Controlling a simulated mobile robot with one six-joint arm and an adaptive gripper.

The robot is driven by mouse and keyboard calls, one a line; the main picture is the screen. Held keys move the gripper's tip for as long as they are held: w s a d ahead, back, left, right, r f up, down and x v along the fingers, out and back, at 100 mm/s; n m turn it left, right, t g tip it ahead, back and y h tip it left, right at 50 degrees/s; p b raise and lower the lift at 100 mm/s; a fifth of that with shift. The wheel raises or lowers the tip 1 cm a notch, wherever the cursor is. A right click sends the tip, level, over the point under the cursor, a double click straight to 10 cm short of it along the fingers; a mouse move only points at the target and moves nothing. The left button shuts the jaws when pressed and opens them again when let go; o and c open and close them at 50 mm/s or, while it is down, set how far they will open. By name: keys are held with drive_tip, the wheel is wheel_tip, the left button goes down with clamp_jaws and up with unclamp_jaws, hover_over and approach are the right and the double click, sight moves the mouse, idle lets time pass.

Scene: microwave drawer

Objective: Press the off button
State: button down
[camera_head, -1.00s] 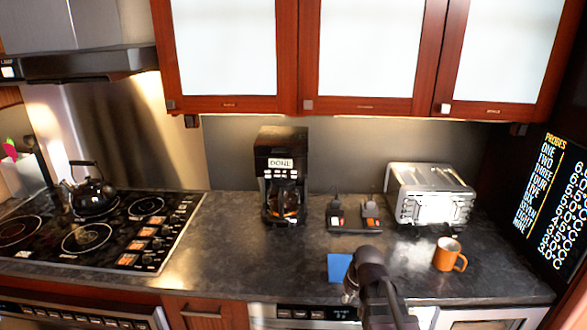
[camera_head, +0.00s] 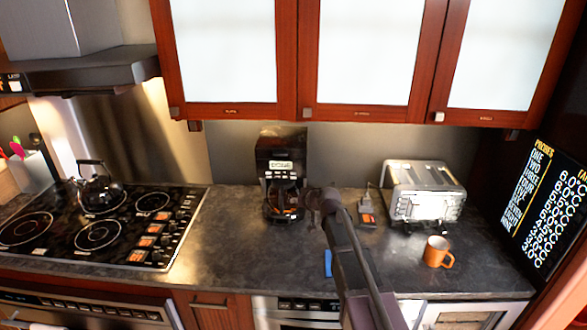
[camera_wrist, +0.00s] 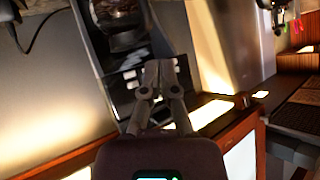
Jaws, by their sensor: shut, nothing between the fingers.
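The black coffee maker (camera_head: 281,160) stands at the back of the counter, with small light buttons on its upper front. In the wrist view, the coffee maker (camera_wrist: 118,68) appears upside down, its button panel beside my fingers. My gripper (camera_wrist: 158,66) is shut, its fingertips together and empty. They overlap the panel's edge in that view; I cannot tell if they touch it. In the head view, my arm's end is in front of the coffee maker's right side and the fingertips are not clear. No button is readable as the off button.
An orange mug (camera_head: 437,252) and a silver toaster (camera_head: 424,190) stand to the right. The stove (camera_head: 100,228) with a kettle (camera_head: 98,190) is left. Cabinets hang above.

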drive_tip(key=shift+w+a+r+t+p, duration=0.15)
drive_tip(key=shift+w+a+r+t, duration=0.2)
drive_tip(key=shift+w+r, duration=0.25)
drive_tip(key=shift+w+a+r+t+p, duration=0.15)
drive_tip(key=shift+w+a+r+t, duration=0.15)
drive_tip(key=shift+w+r, duration=0.2)
approach(289, 176)
drive_tip(key=shift+s+a+f+x, duration=0.1)
drive_tip(key=shift+s+x, duration=0.05)
drive_tip(key=shift+x, duration=1.1)
drive_tip(key=shift+s+a+f+x, duration=0.1)
drive_tip(key=shift+s+x, duration=0.05)
drive_tip(key=shift+x, duration=1.15)
drive_tip(key=shift+w, duration=0.7)
idle(0.3)
drive_tip(key=shift+s, duration=0.75)
drive_tip(key=shift+s, duration=0.1)
drive_tip(key=shift+s, duration=2.4)
